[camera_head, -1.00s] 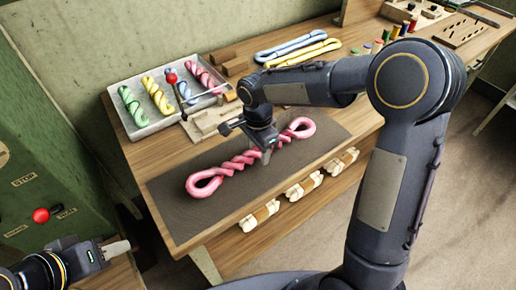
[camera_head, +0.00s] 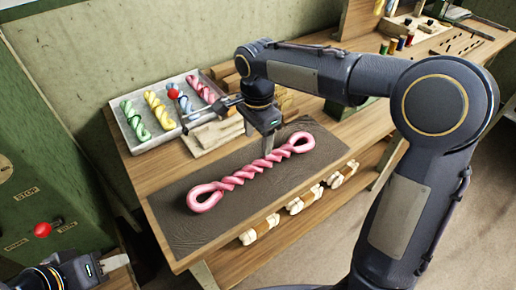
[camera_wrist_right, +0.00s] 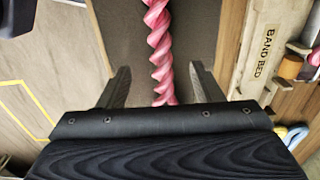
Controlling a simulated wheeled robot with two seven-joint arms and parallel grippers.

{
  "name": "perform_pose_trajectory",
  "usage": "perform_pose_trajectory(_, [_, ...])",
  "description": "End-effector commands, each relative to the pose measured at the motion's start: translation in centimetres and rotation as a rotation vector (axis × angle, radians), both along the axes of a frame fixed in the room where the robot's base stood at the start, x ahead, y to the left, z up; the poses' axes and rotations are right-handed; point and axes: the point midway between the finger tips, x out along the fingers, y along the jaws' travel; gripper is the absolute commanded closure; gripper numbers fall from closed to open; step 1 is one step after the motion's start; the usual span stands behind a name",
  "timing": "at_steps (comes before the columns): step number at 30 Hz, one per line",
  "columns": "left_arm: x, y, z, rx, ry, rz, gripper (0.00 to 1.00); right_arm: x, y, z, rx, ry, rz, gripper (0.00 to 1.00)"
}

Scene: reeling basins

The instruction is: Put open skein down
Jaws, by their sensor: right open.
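A pink twisted skein (camera_head: 250,172) with a loop at each end lies on the dark mat (camera_head: 190,240) on the wooden table. My right gripper (camera_head: 268,148) is over the middle of the skein. In the right wrist view the skein (camera_wrist_right: 160,50) runs between the spread fingers of the right gripper (camera_wrist_right: 161,84), with gaps on both sides, so the jaws are open around or just above it; the exact height is unclear. My left gripper (camera_head: 115,262) is at the lower left, away from the skein; its jaw opening cannot be made out.
A grey tray (camera_head: 128,142) with several coloured twisted skeins stands at the back left, near a red ball (camera_head: 173,93) on a thin rod. Pale boards (camera_head: 212,137) lie beside it. Bundles (camera_head: 302,200) sit on a lower shelf. A green cabinet (camera_head: 40,180) stands left.

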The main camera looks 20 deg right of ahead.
Motion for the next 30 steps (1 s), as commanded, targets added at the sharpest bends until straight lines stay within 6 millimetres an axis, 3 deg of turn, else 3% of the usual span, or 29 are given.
perform_pose_trajectory(9, [0.0, 0.0, 0.1, 0.0, 0.0, 0.0, 0.64, -0.2, -0.2, 1.7, 0.003, -0.001, 0.005, 0.41])
perform_pose_trajectory(13, [0.0, 0.0, 0.1, 0.0, 0.0, 0.0, 0.64, -1.9, -1.8, 2.5, 0.041, -0.029, 0.083, 0.41])
perform_pose_trajectory(17, [0.0, 0.0, 0.1, 0.0, 0.0, 0.0, 0.64, -6.4, -4.8, 3.6, 0.117, -0.115, 0.278, 0.41])
perform_pose_trajectory(21, [0.0, 0.0, 0.1, 0.0, 0.0, 0.0, 0.64, -12.7, -7.2, 3.5, 0.167, -0.27, 0.542, 0.41])
perform_pose_trajectory(25, [0.0, 0.0, 0.1, 0.0, 0.0, 0.0, 0.64, -17.7, -7.8, 2.2, 0.149, -0.427, 0.761, 0.41])
perform_pose_trajectory(30, [0.0, 0.0, 0.1, 0.0, 0.0, 0.0, 0.64, -21.5, -7.4, 0.1, 0.077, -0.571, 0.955, 0.41])
